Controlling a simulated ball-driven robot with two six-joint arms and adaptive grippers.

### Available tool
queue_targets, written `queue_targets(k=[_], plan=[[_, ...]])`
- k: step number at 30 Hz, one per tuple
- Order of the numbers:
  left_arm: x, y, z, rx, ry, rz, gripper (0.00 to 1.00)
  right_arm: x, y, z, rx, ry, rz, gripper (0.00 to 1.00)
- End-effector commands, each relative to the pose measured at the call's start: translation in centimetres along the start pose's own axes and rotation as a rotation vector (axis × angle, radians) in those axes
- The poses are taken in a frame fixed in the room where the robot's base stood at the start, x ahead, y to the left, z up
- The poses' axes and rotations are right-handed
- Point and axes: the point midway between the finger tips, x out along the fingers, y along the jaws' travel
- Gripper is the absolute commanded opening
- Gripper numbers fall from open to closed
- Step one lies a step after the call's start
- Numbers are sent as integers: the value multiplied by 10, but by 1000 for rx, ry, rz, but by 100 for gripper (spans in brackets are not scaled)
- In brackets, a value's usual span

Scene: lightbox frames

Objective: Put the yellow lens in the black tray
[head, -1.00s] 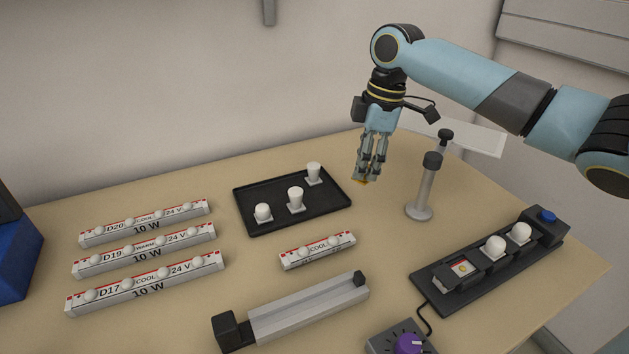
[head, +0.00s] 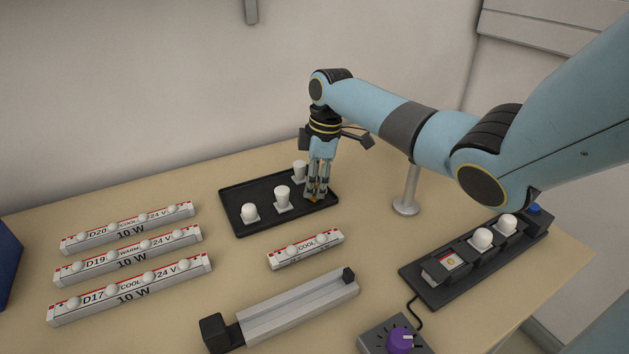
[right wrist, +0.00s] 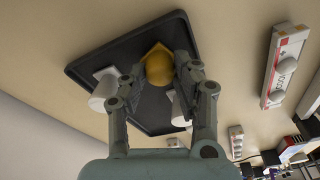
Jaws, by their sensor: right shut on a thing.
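The yellow lens (right wrist: 159,69) shows in the right wrist view as a yellow dome on a square base, between the fingertips of my right gripper (right wrist: 160,75). My right gripper (head: 316,196) is shut on it. In the head view only a small yellow bit of the lens (head: 314,202) shows under the fingertips. The lens is over the right part of the black tray (head: 262,226); I cannot tell whether it touches the floor. The tray holds several white lenses (head: 283,196), one behind the gripper. My left gripper is not in view.
Several LED bars (head: 130,287) lie at the left and a short one (head: 306,250) in front of the tray. A grey rail fixture (head: 290,312), a purple-knob box (head: 397,340) and a black holder strip (head: 470,262) stand nearer. A post (head: 408,192) stands right of the tray.

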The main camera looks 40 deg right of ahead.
Motion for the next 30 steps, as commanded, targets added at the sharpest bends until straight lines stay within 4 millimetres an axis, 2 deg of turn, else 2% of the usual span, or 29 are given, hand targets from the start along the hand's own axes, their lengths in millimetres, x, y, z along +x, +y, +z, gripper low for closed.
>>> queue_targets(k=[4,5,9,20,23,30], plan=[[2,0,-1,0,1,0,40,3,0,1,0,0,0,12],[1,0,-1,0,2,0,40,3,0,0,0,0,0,33],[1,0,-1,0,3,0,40,2,0,0,0,0,0,52],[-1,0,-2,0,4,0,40,-4,1,0,0,1,2,53],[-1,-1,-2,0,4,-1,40,-18,1,0,0,1,4,53],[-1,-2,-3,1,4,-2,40,-73,2,1,-1,0,5,53]])
